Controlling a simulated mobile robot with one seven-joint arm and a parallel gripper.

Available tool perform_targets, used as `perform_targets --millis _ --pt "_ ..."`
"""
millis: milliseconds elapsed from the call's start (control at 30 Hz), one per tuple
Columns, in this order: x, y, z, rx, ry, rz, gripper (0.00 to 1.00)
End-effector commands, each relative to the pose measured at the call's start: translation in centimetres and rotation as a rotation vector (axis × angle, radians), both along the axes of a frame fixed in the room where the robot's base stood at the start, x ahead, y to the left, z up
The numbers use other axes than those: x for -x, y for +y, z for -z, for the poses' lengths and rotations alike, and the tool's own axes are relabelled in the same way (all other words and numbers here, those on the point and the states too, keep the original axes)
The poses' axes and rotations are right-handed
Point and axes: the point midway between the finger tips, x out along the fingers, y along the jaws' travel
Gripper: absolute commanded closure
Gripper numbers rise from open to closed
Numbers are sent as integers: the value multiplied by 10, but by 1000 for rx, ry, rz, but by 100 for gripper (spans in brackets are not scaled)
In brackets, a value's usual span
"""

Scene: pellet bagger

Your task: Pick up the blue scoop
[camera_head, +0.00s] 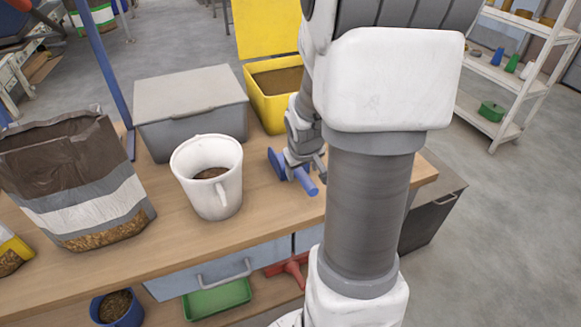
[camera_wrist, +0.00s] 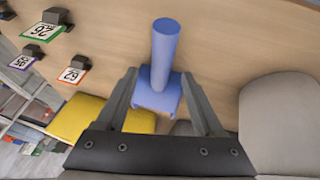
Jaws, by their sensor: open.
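The blue scoop (camera_head: 305,182) lies on the wooden table near its right part, right of the white jug. Its flat end is at the left and its round handle points toward the front right. My gripper (camera_head: 314,163) is just beside and above it, partly hidden by my arm. In the wrist view the scoop (camera_wrist: 165,48) shows between the two open fingers of my gripper (camera_wrist: 160,72), its handle reaching past the fingertips. I cannot tell whether the fingers touch it.
A white jug (camera_head: 225,185) with brown pellets stands close left of the scoop. A grey lidded bin (camera_head: 190,115) and an open yellow bin (camera_head: 265,108) stand behind. A torn pellet bag (camera_head: 85,185) is at the left. The table (camera_head: 200,243) is clear in front.

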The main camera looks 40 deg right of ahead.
Motion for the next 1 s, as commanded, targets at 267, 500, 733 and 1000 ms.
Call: perform_targets --millis 267,500,733,1000 --pt "-11 -7 34 -1 1 1 31" --pt "-17 -11 43 0 0 0 31" --pt "-17 -11 42 -1 0 0 41" --pt "-17 -11 42 -1 0 0 90"
